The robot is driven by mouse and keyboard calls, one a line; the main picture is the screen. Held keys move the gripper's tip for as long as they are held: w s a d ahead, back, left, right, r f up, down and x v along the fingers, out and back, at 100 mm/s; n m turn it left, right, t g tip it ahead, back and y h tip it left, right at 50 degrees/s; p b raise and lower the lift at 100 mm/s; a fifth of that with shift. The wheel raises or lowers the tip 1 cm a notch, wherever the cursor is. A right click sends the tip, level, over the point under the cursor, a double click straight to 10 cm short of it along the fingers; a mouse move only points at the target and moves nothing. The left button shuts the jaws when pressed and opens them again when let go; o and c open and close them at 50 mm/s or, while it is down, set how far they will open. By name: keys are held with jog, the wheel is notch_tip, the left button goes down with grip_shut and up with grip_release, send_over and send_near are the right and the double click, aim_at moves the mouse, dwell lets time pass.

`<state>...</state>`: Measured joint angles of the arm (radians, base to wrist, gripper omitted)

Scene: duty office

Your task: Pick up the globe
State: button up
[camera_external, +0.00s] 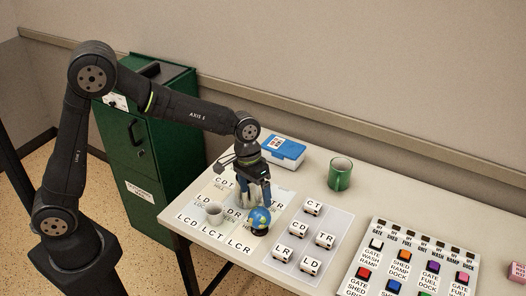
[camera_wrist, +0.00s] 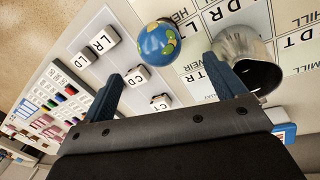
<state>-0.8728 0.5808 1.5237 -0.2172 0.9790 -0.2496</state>
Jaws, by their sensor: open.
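The globe (camera_external: 259,221) is a small blue ball with green and yellow land on a dark base, standing on the lettered sheet on the table. In the wrist view the globe (camera_wrist: 159,43) is beyond the fingertips, between their lines, with its base partly hidden behind the ball. My gripper (camera_external: 255,195) is open and empty, pointing down just behind the globe in the external view. Its two blue fingers also show in the wrist view (camera_wrist: 163,70), apart from the globe.
Lettered white blocks (camera_external: 299,228) sit on a pale mat to the right. A green cup (camera_external: 340,174), a blue-lidded box (camera_external: 283,151) and a board of coloured buttons (camera_external: 411,262) are on the table. A green cabinet (camera_external: 150,150) stands behind.

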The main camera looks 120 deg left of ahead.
aim_at(259, 208)
jog(key=f, duration=0.3)
jog(key=w+f, duration=0.1)
jog(key=f, duration=0.2)
jog(key=w+f, duration=0.1)
jog(key=f, duration=0.2)
jog(key=shift+d+f, duration=0.2)
jog(key=shift+d, duration=0.05)
jog(key=c, duration=1)
jog(key=shift+c, duration=0.5)
jog(key=shift+r, duration=0.15)
